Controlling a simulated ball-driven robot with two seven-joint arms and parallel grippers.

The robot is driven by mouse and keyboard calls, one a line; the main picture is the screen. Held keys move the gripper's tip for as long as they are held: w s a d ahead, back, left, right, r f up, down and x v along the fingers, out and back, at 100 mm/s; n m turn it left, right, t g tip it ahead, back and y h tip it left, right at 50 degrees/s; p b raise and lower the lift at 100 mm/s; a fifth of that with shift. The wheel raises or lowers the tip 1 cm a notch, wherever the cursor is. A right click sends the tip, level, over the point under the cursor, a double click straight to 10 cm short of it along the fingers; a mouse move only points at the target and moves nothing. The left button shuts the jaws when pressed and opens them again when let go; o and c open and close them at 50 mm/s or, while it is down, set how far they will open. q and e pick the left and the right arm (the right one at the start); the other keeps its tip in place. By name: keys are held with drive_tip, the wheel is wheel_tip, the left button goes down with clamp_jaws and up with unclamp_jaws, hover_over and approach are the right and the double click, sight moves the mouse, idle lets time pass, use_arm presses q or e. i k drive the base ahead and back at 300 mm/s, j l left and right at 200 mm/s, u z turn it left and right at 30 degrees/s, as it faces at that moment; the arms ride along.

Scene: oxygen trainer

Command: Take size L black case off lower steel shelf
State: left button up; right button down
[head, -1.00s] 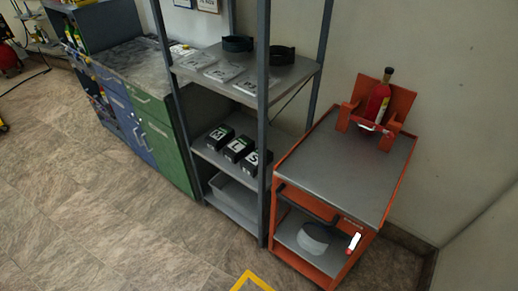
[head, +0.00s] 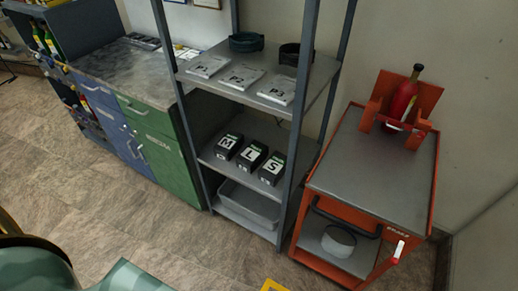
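Three black cases stand in a row on the lower steel shelf (head: 208,157) of the grey rack. Each has a white letter label. The size L black case (head: 251,158) is in the middle, with the M case (head: 228,145) on its left and the S case (head: 272,169) on its right. The three stand close together and upright. Neither gripper shows in the head view. Dark and green rounded shapes at the bottom left look like parts of my own body.
The shelf above holds flat boxes marked P1 (head: 207,66), P2 (head: 241,76) and P3 (head: 277,89), and two dark rings. A grey tray (head: 248,207) sits below the cases. An orange cart (head: 370,170) stands close on the right, green cabinets on the left. The floor in front is clear.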

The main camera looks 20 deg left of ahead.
sight(250, 158)
drive_tip(key=j+z, duration=0.2)
drive_tip(key=j, duration=2.05)
